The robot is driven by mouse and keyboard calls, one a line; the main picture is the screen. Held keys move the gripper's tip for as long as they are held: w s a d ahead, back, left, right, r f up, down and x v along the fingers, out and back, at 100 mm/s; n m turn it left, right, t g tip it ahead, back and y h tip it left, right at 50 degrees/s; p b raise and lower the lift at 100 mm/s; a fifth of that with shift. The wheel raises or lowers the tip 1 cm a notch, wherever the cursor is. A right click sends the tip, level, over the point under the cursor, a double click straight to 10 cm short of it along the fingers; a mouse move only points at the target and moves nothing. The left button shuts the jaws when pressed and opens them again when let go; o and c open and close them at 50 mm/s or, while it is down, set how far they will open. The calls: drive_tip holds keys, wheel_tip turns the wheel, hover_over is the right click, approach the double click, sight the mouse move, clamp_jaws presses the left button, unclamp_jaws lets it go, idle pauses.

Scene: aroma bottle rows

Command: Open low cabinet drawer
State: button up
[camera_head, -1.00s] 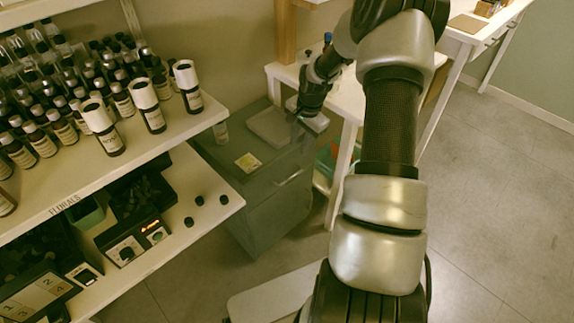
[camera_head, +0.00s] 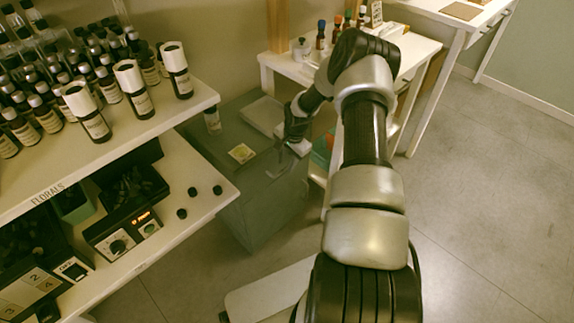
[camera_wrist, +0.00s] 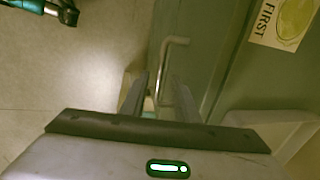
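The low cabinet (camera_head: 262,218) is a grey-green box on the floor, between the bottle shelf and the white table. Its drawer handle (camera_wrist: 168,62) is a pale bent bar on the green front in the wrist view. My gripper (camera_wrist: 161,92) is open, with its two fingers apart and the near part of the handle between or just beyond them. I cannot tell whether the fingers touch the handle. In the head view my gripper (camera_head: 283,158) is at the cabinet's upper front edge and hides most of the handle. The drawer looks closed.
A yellow card (camera_head: 241,153), a small bottle (camera_head: 212,121) and a pale flat box (camera_head: 262,112) are on the cabinet top. The bottle shelf (camera_head: 150,128) stands left. The white table (camera_head: 405,58) stands behind right. Grey floor (camera_head: 480,190) is clear at right.

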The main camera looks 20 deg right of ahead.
drive_tip(key=shift+w+f, duration=0.1)
drive_tip(key=shift+f, duration=0.4)
clamp_jaws()
drive_tip(key=s+d+p, duration=0.1)
drive_tip(key=s+d, duration=0.2)
drive_tip(key=s, duration=0.5)
drive_tip(key=s+d+p, duration=0.1)
drive_tip(key=s+d, duration=0.2)
drive_tip(key=s, duration=0.6)
drive_tip(key=shift+p, duration=0.4)
drive_tip(key=shift+s, duration=0.1)
